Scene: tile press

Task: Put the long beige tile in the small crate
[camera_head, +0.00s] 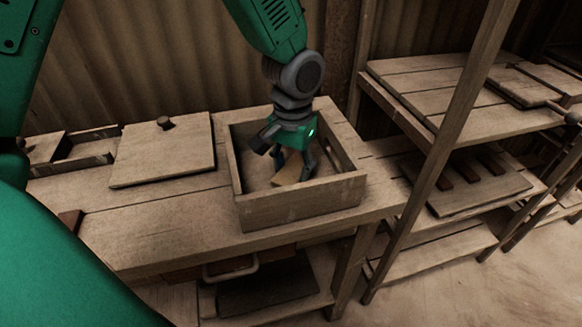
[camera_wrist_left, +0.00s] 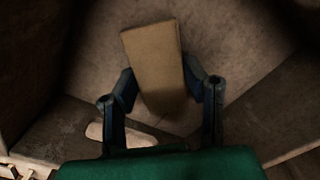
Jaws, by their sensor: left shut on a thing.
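The long beige tile (camera_wrist_left: 155,62) is between the two fingers of my left gripper (camera_wrist_left: 168,92) in the left wrist view. In the head view the tile (camera_head: 287,170) shows as a light piece below the left gripper (camera_head: 293,172). The left gripper is shut on the tile, pointing down inside the small wooden crate (camera_head: 303,206). The crate walls surround the fingers. I cannot tell whether the tile touches the crate floor. My right gripper is not in view.
A wooden lid with a round knob (camera_head: 163,155) lies on the bench (camera_head: 160,225) left of the crate. A box-like opening (camera_head: 85,152) is at the far left. Wooden shelves (camera_head: 440,95) stand to the right. A drawer handle (camera_head: 230,272) is below the bench front.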

